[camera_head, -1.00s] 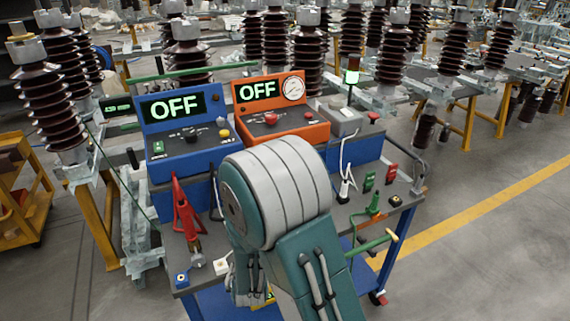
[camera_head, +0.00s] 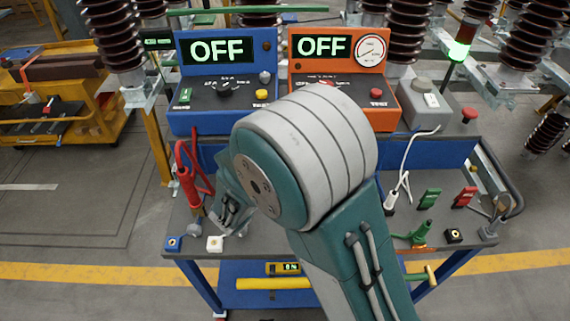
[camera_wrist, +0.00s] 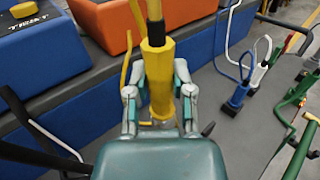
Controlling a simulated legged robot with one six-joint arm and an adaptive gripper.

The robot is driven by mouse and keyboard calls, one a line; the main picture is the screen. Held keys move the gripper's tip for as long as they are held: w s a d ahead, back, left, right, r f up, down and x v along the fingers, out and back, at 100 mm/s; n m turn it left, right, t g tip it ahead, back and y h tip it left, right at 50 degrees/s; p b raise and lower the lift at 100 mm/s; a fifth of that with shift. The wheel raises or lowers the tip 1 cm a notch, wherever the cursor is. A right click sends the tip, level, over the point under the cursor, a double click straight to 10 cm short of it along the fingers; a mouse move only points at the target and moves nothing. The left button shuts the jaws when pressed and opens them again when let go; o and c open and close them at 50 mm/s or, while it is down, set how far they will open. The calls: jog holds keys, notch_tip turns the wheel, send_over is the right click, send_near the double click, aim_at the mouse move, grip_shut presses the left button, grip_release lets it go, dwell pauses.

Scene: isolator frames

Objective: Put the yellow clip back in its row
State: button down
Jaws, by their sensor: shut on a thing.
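The yellow clip (camera_wrist: 157,68) stands roughly upright between the fingers of my gripper (camera_wrist: 158,92) in the wrist view, and a yellow cable rises from its top. My gripper is shut on it. In the head view only part of my gripper (camera_head: 231,208) shows beside my arm, and the clip is hidden. The white clip (camera_head: 391,199) also shows in the head view.
Blue and orange control boxes (camera_head: 224,85) (camera_head: 342,70) reading OFF stand at the back. A red clamp (camera_head: 187,183) stands at left on the cart top (camera_head: 330,240); a green clamp (camera_head: 421,233) lies at right. Small blue and white sockets (camera_head: 173,243) (camera_head: 214,244) sit at the front left.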

jog(key=shift+m+g+h, duration=0.5)
jog(key=shift+g+h, duration=0.1)
jog(key=s+f, duration=0.1)
jog(key=f, duration=0.1)
jog(key=a+f, duration=0.1)
jog(key=f, duration=0.1)
jog(key=s+f, duration=0.1)
jog(key=f, duration=0.1)
jog(key=shift+s+a, duration=0.3)
jog(key=shift+a, duration=0.25)
jog(key=shift+d, duration=0.25)
dwell(0.8)
jog(key=shift+a+f, duration=0.1)
jog(key=shift+f, duration=1.55)
dwell(0.5)
jog(key=shift+c, duration=2.1)
grip_release()
